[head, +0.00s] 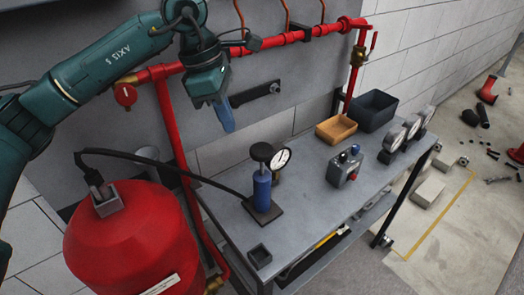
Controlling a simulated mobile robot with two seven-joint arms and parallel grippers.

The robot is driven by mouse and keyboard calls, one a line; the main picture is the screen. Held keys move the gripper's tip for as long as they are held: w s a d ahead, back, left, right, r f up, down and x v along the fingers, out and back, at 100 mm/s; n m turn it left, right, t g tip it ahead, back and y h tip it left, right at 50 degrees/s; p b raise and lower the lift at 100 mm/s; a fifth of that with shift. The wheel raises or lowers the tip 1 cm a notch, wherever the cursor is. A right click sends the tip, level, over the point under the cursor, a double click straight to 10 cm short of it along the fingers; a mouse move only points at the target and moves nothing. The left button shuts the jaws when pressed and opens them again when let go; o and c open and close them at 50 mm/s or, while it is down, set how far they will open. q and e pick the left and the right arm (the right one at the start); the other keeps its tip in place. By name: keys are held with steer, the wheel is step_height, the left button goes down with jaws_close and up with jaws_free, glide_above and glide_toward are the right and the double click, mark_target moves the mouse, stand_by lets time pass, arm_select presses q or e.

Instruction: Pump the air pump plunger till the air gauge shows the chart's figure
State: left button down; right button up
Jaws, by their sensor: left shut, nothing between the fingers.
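The air pump (262,190) is a blue cylinder standing upright on a dark base plate on the grey bench. Its plunger has a round dark knob (261,152) on top, a little above the cylinder. The air gauge (283,158), with a white dial, stands just behind and to the right of the pump; its reading is too small to tell. My left gripper (228,118), with blue fingers pointing down, is shut and empty, above and to the left of the plunger knob, apart from it. No chart can be made out. My right gripper is out of view.
A red tank (130,240) with a black hose stands at the front left. Red pipes (270,40) run along the wall. A control box (344,168), several gauges (393,139), a wooden tray (336,129) and a dark bin (374,110) stand on the bench (300,220).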

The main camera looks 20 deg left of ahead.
arm_select(q)
steer(key=shift+v, duration=2.1)
steer(key=shift+f, duration=0.1)
